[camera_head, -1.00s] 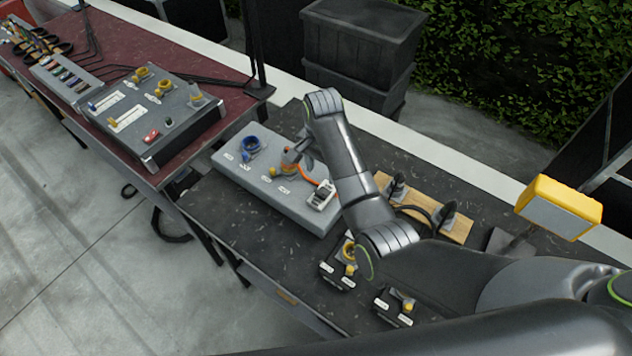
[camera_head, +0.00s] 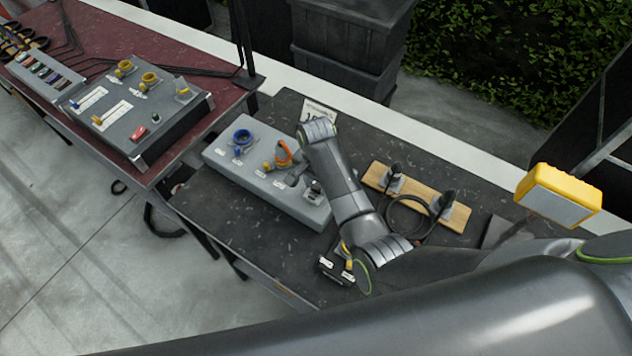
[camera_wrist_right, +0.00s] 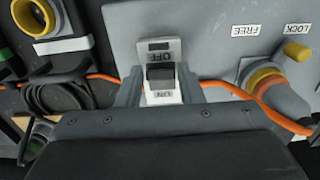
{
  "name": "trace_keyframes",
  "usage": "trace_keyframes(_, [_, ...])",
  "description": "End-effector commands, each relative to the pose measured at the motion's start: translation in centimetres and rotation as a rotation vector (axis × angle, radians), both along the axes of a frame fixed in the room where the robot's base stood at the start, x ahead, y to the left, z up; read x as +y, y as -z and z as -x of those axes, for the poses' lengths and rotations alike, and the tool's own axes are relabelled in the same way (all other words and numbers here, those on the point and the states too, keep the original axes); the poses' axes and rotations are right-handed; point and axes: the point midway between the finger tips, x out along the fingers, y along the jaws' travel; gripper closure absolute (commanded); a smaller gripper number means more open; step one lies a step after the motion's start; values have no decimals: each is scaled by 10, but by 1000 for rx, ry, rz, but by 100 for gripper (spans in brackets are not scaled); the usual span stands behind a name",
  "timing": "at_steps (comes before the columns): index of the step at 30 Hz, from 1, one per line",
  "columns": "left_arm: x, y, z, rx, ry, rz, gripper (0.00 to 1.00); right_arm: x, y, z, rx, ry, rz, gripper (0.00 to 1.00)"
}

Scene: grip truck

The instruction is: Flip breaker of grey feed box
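The grey feed box (camera_head: 225,160) lies on the dark table. Its breaker (camera_head: 314,192) sits at the box's right end. In the right wrist view the breaker has a black lever (camera_wrist_right: 160,73) between an OFF label above and an ON label below, both upside down. My right gripper (camera_wrist_right: 158,90) is open, with one finger on each side of the breaker; I cannot tell whether they touch it. In the head view the right gripper (camera_head: 297,177) is small and partly hidden by my arm. My left gripper is not in view.
An orange plug (camera_head: 283,155) and a blue socket (camera_head: 241,137) are on the box; an orange cable (camera_wrist_right: 235,88) runs near the gripper. A wooden board (camera_head: 455,214) with black plugs lies right. Another panel (camera_head: 195,112) stands on the red table.

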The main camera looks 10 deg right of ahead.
Motion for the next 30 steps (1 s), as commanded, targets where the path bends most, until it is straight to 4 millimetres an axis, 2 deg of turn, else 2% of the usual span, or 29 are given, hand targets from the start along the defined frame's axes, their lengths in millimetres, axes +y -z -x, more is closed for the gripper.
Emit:
trace_keyframes(1, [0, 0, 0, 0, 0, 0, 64, 0, 0, 0, 0, 0, 0, 73])
trace_keyframes(6, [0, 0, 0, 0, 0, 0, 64, 0, 0, 0, 0, 0, 0, 95])
trace_keyframes(17, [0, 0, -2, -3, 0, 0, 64, -3, -1, -3, 42, 0, -40, 96])
trace_keyframes(30, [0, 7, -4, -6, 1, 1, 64, -17, -1, -16, 286, 4, -283, 96])
